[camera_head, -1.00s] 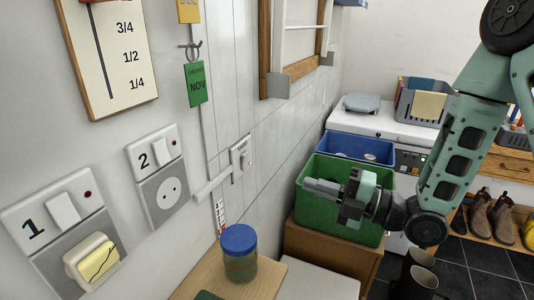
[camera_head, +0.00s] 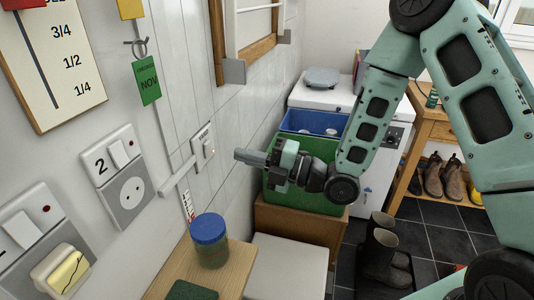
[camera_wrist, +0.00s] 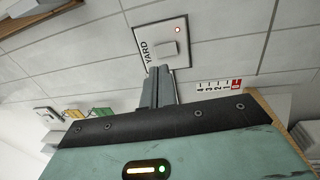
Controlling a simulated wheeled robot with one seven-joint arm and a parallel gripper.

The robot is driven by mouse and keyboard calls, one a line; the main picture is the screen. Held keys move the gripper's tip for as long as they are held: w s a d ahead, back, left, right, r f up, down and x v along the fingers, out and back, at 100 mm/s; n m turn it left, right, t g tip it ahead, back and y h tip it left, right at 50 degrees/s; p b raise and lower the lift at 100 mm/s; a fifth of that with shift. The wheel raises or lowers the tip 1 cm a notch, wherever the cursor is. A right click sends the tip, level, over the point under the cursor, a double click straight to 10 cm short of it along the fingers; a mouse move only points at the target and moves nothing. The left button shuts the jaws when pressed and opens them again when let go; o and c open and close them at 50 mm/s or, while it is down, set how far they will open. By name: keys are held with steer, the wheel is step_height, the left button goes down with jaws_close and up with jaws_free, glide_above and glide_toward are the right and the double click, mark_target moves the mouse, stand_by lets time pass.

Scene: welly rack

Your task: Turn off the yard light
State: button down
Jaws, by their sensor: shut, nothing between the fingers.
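The yard light switch (camera_head: 203,147) is a pale plate marked YARD on the tiled wall. In the wrist view the YARD plate (camera_wrist: 148,42) shows a white rocker and a small red light near its upper corner. My gripper (camera_head: 239,154) is shut and empty, pointing left at the wall just right of the switch. In the wrist view its closed fingertips (camera_wrist: 160,72) overlap the plate's lower edge. I cannot tell whether they touch it; in the head view a gap shows between them.
A grey bar (camera_head: 178,177) juts out below the switch. A blue-lidded jar (camera_head: 209,243) stands on a wooden surface below. A green crate (camera_head: 318,190) is behind my gripper.

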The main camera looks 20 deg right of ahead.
mark_target(208, 146)
steer(key=p+x, duration=0.1)
steer(key=x, duration=0.3)
steer(key=shift+w+a+r+p, duration=0.15)
steer(key=shift+a+r+p, duration=0.05)
steer(key=shift+p, duration=0.2)
steer(key=shift+x, duration=0.75)
steer(key=shift+f, duration=0.15)
steer(key=shift+a, duration=0.15)
